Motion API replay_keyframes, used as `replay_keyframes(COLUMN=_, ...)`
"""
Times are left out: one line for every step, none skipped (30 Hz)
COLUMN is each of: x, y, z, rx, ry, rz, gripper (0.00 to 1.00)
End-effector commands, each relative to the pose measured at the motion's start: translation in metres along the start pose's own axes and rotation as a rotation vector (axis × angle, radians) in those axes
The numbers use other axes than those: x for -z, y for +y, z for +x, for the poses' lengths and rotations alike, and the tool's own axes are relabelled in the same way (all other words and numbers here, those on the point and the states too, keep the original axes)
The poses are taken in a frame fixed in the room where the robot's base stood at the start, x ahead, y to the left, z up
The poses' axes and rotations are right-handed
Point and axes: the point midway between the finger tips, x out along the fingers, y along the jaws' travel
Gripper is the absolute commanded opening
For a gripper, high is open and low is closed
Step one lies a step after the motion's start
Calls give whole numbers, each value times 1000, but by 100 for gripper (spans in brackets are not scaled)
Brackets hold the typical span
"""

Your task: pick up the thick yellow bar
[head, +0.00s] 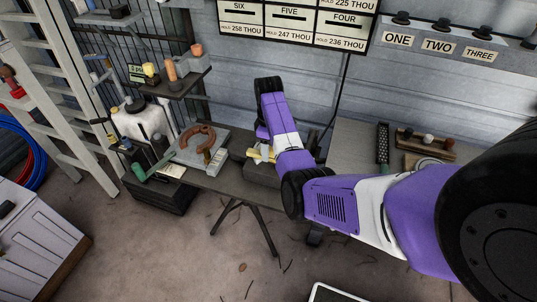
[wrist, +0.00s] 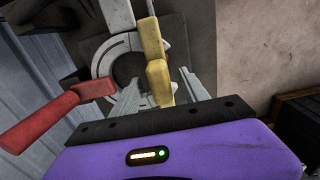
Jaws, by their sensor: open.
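The thick yellow bar (wrist: 154,50) shows in the wrist view as a stepped yellow piece. It runs from the top middle down between the fingers of my gripper (wrist: 160,78). The fingers are open, one on each side of the bar, with a gap visible on both sides. I cannot tell how far the bar's near end reaches below the fingertips. In the head view a small yellow part (head: 262,154) shows beside my arm on the dark bench. My arm hides the rest there, and the fingers are hard to make out.
In the wrist view, a red handle (wrist: 54,114) lies left of my gripper and a grey ring-shaped tool (wrist: 105,62) lies behind the bar. In the head view, a rusty horseshoe (head: 198,140) lies on the bench to the left. A black rasp (head: 382,145) lies to the right.

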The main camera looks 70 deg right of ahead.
Motion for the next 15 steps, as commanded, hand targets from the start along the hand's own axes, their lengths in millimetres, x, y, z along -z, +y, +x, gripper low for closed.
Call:
replay_keyframes(x=0, y=-1, z=6, rx=2, ry=-1, rz=0, gripper=53)
replay_keyframes(x=0, y=0, z=8, rx=1, ry=-1, rz=0, gripper=53)
replay_keyframes(x=0, y=0, z=10, rx=1, ry=0, rz=0, gripper=53)
replay_keyframes(x=0, y=0, z=12, rx=0, ry=0, rz=1, gripper=53)
replay_keyframes(x=0, y=0, z=12, rx=0, ry=0, rz=1, gripper=53)
replay_keyframes(x=0, y=0, z=13, rx=0, ry=0, rz=1, gripper=53)
replay_keyframes(x=0, y=0, z=13, rx=0, ry=1, rz=1, gripper=53)
replay_keyframes(x=0, y=0, z=13, rx=0, ry=1, rz=1, gripper=53)
replay_keyframes(x=0, y=0, z=13, rx=-1, ry=1, rz=1, gripper=53)
replay_keyframes(x=0, y=0, z=13, rx=-1, ry=1, rz=1, gripper=53)
replay_keyframes(x=0, y=0, z=13, rx=0, ry=1, rz=1, gripper=53)
replay_keyframes(x=0, y=0, z=13, rx=-1, ry=1, rz=1, gripper=45)
replay_keyframes(x=0, y=0, z=13, rx=0, ry=0, rz=1, gripper=39)
replay_keyframes(x=0, y=0, z=13, rx=0, ry=0, rz=1, gripper=33)
replay_keyframes(x=0, y=0, z=12, rx=-1, ry=0, rz=1, gripper=25)
